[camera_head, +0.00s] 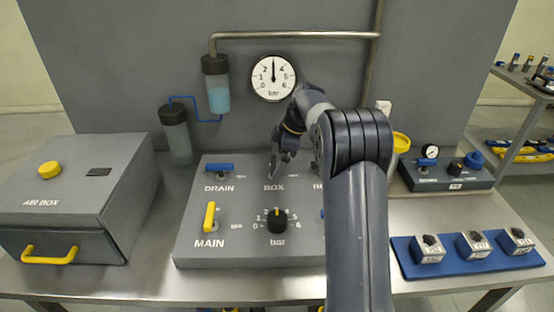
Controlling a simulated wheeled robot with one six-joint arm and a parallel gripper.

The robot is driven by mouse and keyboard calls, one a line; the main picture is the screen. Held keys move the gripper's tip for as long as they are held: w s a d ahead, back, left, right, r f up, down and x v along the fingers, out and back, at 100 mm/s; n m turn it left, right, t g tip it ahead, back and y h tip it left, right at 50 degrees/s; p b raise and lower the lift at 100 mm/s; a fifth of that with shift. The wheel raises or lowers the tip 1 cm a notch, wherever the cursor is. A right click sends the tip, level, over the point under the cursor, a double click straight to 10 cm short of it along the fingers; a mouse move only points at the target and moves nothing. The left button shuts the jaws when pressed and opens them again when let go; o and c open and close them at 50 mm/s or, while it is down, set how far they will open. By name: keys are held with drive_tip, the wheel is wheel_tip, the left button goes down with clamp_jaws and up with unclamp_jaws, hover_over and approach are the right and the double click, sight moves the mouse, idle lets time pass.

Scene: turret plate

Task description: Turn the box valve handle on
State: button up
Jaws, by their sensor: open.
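A grey valve panel (193,250) stands on the bench, with labels DRAIN, MAIN, BOX and a partly covered one. The BOX label shows at the panel's upper middle. The box valve handle above that label is hidden by my gripper, so its angle cannot be told. My gripper (275,170) is open and points down at the BOX spot, close to the panel. Whether it touches the handle cannot be told. The blue drain handle (220,167) lies crosswise. The yellow main handle (210,217) stands lengthwise.
A black bar knob (277,221) sits below BOX. A round gauge (273,78) on the wall reads about 3. A grey air box (75,200) stands left. A blue tray (410,262) with several small blocks lies right. My arm covers the panel's right side.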

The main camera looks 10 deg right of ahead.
drive_tip(key=v, duration=1)
drive_tip(key=shift+r, duration=0.25)
drive_tip(key=shift+f, duration=0.1)
drive_tip(key=x, duration=1)
drive_tip(key=shift+f, duration=0.15)
drive_tip(key=shift+a+f, duration=0.1)
drive_tip(key=shift+f, duration=0.1)
drive_tip(key=shift+m, duration=0.3)
drive_tip(key=shift+r, duration=0.1)
